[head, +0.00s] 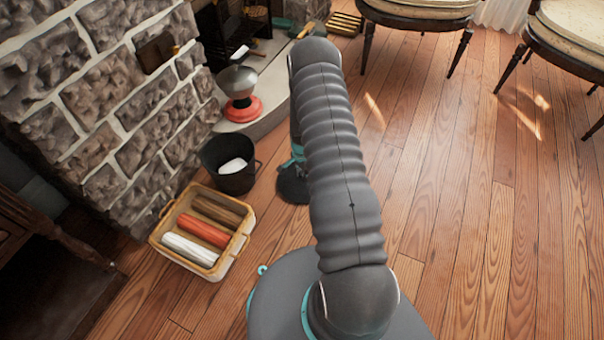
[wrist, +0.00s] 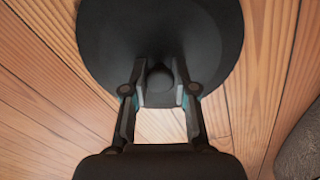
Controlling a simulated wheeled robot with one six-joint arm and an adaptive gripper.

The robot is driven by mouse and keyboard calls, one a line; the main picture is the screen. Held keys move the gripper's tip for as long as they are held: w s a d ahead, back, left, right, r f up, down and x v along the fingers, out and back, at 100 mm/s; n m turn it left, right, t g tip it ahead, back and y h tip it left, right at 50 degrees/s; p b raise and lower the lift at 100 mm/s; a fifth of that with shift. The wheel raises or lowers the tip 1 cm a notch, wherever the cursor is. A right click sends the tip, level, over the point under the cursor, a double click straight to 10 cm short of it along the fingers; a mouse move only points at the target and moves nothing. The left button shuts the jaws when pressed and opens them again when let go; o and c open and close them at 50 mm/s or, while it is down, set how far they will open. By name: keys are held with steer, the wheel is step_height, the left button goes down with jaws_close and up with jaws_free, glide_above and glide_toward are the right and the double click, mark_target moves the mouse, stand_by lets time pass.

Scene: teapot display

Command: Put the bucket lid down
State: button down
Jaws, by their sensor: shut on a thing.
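The bucket lid (wrist: 205,40) is a round black disc with a knob in its middle. My gripper (wrist: 160,88) is shut on that knob in the wrist view. In the head view the lid (head: 291,190) shows partly, left of my arm and right of the bucket. My arm hides most of the gripper there. Wooden floor lies under and around the lid. I cannot tell whether the lid touches the floor or hangs just above it. The black bucket (head: 231,180) stands uncovered, with something white inside.
A wooden crate (head: 240,243) with rolled cloths stands in front of the bucket. A grey pot on a red base (head: 240,108) sits on the hearth by the stone wall (head: 95,90). Two cushioned chairs (head: 420,12) stand at the far right. The floor (head: 470,220) right of my arm is clear.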

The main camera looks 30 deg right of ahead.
steer(key=c, duration=0.9)
jaws_free()
step_height(320, 180, up, 12)
steer(key=p, duration=0.2)
step_height(320, 180, up, 14)
steer(key=n+t, duration=0.1)
steer(key=n, duration=0.2)
glide_above(302, 173)
steer(key=a, duration=0.3)
steer(key=s+a+r+n+t, duration=0.1)
steer(key=s+a+r+n, duration=0.15)
steer(key=r, duration=0.55)
steer(key=s+a+r+n+t, duration=0.1)
steer(key=s+a+r, duration=0.2)
steer(key=r, duration=0.6)
steer(key=s+a+r+n+t, duration=0.1)
steer(key=s+a+r+n, duration=0.1)
steer(key=s+r, duration=0.2)
steer(key=s+a+r+n, duration=0.3)
steer(key=s+r, duration=0.2)
steer(key=s, duration=0.6)
steer(key=s+a+r+n+t, duration=0.1)
steer(key=s+a+r+n, duration=0.2)
steer(key=s+r, duration=0.2)
steer(key=shift+s+a+t, duration=0.1)
steer(key=shift+s+t, duration=0.2)
steer(key=shift+s, duration=1.1)
